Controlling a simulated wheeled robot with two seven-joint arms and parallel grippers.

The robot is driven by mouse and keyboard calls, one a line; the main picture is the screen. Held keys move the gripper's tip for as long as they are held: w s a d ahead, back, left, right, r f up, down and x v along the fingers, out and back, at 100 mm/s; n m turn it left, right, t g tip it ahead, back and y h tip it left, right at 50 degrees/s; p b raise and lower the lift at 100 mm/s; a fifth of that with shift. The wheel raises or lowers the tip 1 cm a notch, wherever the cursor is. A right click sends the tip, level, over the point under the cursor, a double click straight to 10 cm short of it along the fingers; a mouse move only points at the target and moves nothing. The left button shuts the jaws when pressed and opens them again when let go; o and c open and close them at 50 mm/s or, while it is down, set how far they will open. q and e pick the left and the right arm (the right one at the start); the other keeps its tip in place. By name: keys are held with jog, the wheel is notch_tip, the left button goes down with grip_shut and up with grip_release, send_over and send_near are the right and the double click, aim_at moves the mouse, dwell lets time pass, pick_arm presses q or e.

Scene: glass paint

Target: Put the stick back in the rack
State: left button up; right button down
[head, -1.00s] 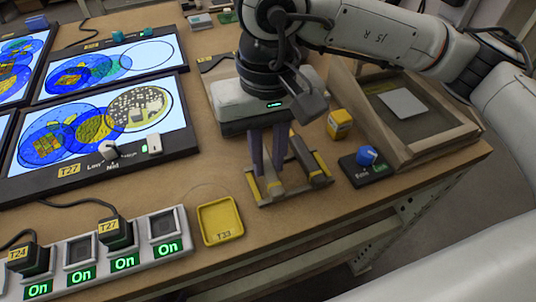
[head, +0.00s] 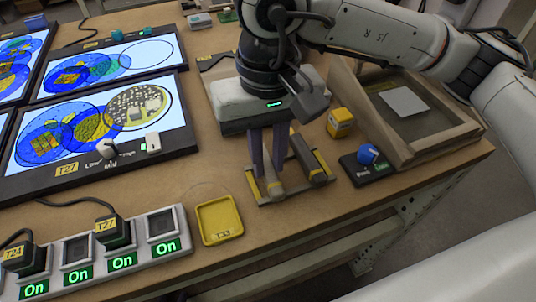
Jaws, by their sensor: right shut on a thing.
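The rack (head: 300,191) is a low dark grey frame with yellow strips, lying on the brown table near its front edge. My right gripper (head: 267,180) points down over the left part of the rack, its two purple-grey fingers close together. It is shut on the stick (head: 275,188); only a pale yellowish end shows at the fingertips, and the fingers hide the rest. The held end is at the rack's level; I cannot tell whether it touches it. A dark grey bar with a yellowish end lies in the rack's right part. My left gripper is not in view.
A yellow tray (head: 219,219) lies left of the rack. A yellow box (head: 340,122), a blue knob (head: 368,154) and a wooden-framed box (head: 440,140) stand to the right. Lit screens (head: 95,130) and a switch strip (head: 120,262) fill the left.

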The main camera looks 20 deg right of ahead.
jog(key=shift+f, duration=0.1)
dwell(0.3)
jog(key=c, duration=1.6)
grip_release()
notch_tip(320, 180, up, 10)
jog(key=shift+s+r, duration=0.1)
jog(key=shift+r, duration=0.05)
